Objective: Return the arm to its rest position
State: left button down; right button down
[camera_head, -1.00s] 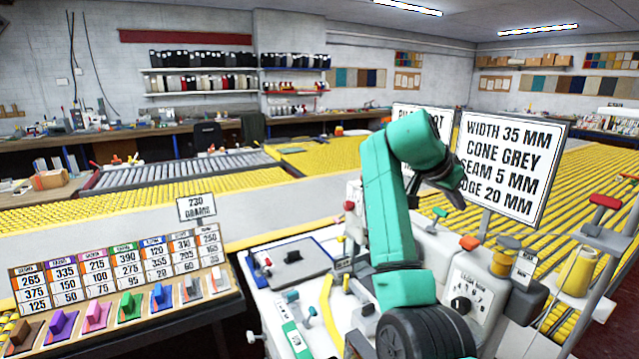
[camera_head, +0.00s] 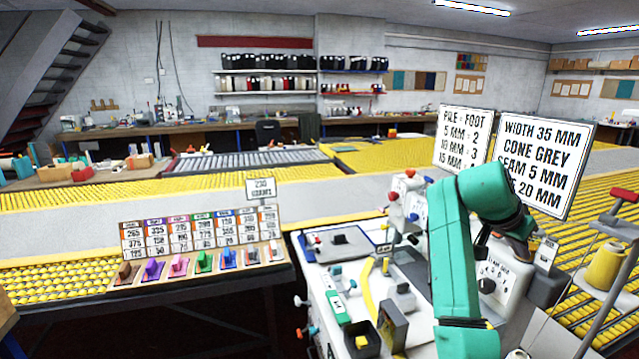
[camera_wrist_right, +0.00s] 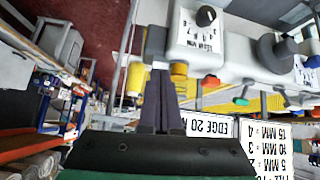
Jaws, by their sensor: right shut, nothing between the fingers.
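My right arm, in green, rises from the bottom right of the head view and bends over to the right. Its dark gripper (camera_head: 527,248) points down in front of the white sewing machine, below the "WIDTH 35 MM" sign (camera_head: 542,160). In the right wrist view the two dark fingers of this gripper (camera_wrist_right: 159,88) lie together with nothing between them. The machine's body with its black knob (camera_wrist_right: 206,17) is beyond the fingertips there. Whether the arm is clear of the machine cannot be told exactly. My left gripper is not in view.
A white machine table (camera_head: 318,252) carries a black open box (camera_head: 362,340), a grey block and a yellow strip. A yellow cone (camera_head: 605,268) stands on a stand at the right. A sloped board of coloured tabs (camera_head: 200,240) is at the left. Yellow roller beds lie behind.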

jog(key=s+a+f+n+t+y, duration=0.15)
jog(key=s+f+n, duration=0.25)
jog(key=f, duration=0.7)
jog(key=s+a+f+n+g+y, duration=0.1)
jog(key=s+a+f+n, duration=0.15)
jog(key=f, duration=0.75)
jog(key=s+a+f+n+y, duration=0.35)
jog(key=s+a+f, duration=0.25)
jog(key=s, duration=0.3)
jog(key=s+a+f+n+y, duration=0.2)
jog(key=s+a+f+n, duration=0.35)
jog(key=s, duration=0.35)
notch_tip(320, 180, down, 24)
jog(key=s+g+b, duration=0.1)
jog(key=s+b, duration=0.1)
jog(key=s, duration=0.1)
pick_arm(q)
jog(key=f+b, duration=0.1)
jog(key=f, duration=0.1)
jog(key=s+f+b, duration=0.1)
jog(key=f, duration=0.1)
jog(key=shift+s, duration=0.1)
pick_arm(e)
jog(key=s+d+f+g, duration=0.1)
jog(key=s+d+f, duration=0.1)
jog(key=s+f, duration=1.4)
jog(key=shift+s+f, duration=0.25)
jog(key=shift+s, duration=0.05)
